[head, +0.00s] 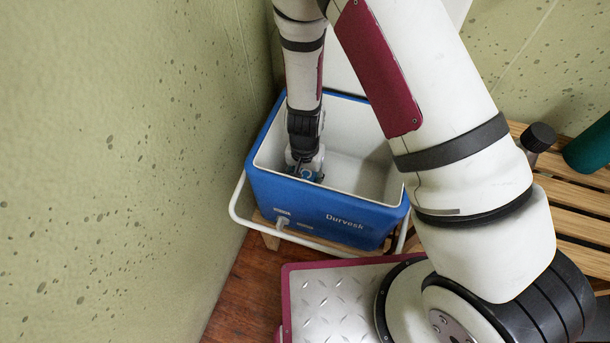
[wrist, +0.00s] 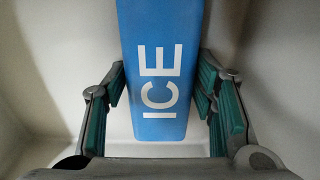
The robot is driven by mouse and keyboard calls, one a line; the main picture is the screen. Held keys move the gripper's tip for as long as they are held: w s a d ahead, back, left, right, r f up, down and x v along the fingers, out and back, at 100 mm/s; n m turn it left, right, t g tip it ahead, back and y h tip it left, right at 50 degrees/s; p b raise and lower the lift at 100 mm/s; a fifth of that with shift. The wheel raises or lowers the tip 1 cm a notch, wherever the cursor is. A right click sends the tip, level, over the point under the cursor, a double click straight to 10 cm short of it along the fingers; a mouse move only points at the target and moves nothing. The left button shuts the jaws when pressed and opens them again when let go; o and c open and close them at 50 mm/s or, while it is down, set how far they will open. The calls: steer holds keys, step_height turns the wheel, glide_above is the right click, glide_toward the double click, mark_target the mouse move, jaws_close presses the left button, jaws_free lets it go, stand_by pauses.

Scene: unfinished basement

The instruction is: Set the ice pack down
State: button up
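The blue ice pack (wrist: 160,60) with white "ICE" lettering fills the middle of the wrist view. My gripper (wrist: 161,82) has one finger at each side edge of the pack, and both look to be touching it. In the head view my gripper (head: 304,168) reaches down inside the blue cooler (head: 325,212) with white inner walls, near its left side. I cannot tell whether the pack's underside touches the cooler floor.
The cooler is open, and the right part of its inside looks empty. A speckled green wall (head: 110,150) is close on the left. A slatted wooden bench (head: 575,225) at the right holds a green cylinder (head: 590,147) and a black-capped item (head: 538,138).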

mark_target(305, 176)
steer(key=shift+o, duration=0.9)
steer(key=shift+r, duration=0.15)
step_height(305, 176, up, 12)
steer(key=p, duration=0.5)
steer(key=shift+r, duration=0.1)
